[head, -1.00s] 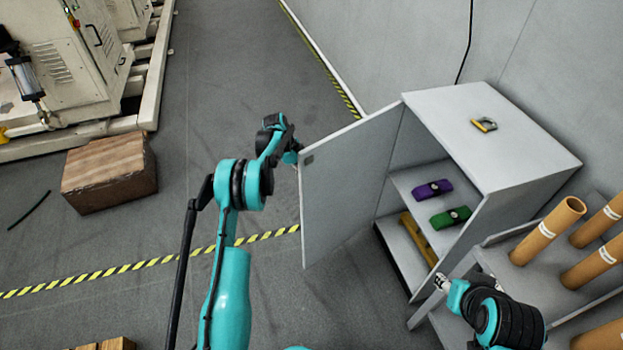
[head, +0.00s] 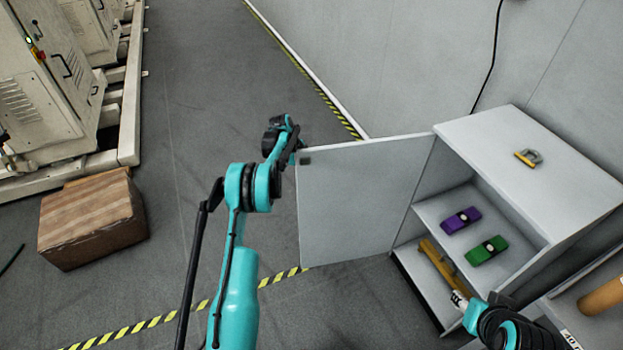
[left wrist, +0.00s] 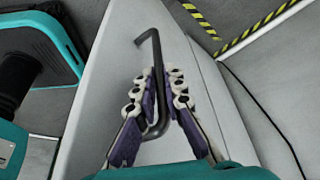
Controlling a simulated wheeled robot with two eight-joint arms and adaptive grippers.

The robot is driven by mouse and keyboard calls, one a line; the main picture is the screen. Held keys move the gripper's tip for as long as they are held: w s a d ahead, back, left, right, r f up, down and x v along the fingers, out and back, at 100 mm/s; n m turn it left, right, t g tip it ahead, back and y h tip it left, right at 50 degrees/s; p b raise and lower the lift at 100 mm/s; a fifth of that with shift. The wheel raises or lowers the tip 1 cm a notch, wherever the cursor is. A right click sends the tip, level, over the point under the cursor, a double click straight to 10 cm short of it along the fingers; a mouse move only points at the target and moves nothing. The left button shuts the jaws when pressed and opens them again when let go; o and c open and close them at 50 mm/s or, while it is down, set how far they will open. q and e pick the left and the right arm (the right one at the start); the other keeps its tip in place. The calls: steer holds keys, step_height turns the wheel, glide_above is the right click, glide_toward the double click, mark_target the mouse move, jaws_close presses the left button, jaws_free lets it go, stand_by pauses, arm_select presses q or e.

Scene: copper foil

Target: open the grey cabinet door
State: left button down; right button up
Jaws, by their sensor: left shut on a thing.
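The grey cabinet (head: 480,135) stands at the right with its front open. Its grey door (head: 355,205) is swung wide out to the left, its flat face toward me. In the left wrist view, my left gripper (left wrist: 160,78) is shut on the dark bent door handle (left wrist: 155,45), which runs between its fingers. In the head view, the handle and fingers are mostly hidden behind the door's free edge. My right gripper (head: 460,300) is low in front of the cabinet's bottom opening; its fingers are too small to read.
A purple item (head: 461,220) and a green item (head: 487,250) lie on the cabinet's shelf, with a yellow tool (head: 438,262) below. A padlock (head: 528,158) lies on top. A cardboard box (head: 90,220) sits at left.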

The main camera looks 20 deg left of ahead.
arm_select(q)
steer(key=shift+w, duration=0.1)
steer(key=c, duration=1.6)
jaws_free()
steer(key=shift+d, duration=0.1)
steer(key=w+v, duration=0.1)
steer(key=v, duration=1.1)
steer(key=shift+s, duration=0.45)
steer(key=shift+s, duration=0.1)
